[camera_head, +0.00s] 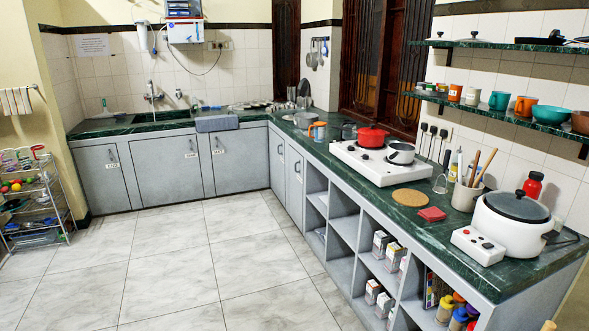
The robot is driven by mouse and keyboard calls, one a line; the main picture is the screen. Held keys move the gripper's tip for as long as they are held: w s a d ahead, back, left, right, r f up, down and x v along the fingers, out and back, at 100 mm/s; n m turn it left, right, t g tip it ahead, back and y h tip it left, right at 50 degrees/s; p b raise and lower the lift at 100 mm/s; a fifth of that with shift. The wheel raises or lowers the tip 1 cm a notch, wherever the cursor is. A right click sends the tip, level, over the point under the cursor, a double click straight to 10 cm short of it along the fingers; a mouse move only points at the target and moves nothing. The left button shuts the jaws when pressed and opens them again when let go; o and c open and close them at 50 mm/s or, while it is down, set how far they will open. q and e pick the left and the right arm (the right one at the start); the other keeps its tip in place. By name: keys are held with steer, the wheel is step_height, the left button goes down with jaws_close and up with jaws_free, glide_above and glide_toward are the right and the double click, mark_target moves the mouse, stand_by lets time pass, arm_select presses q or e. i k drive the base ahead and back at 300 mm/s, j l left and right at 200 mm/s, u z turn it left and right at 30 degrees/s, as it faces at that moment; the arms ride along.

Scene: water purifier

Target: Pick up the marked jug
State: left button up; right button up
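Neither of my grippers shows in the head view.
A white stove (372,164) holds a red pot (372,136) and a grey pan (401,153). A white cooker (511,222) stands at the near end of the green counter. A water purifier (185,30) hangs above the sink. A wire rack (35,200) stands left. The tiled floor (180,265) is clear.

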mark_target(319, 127)
steer(key=i, duration=2.4)
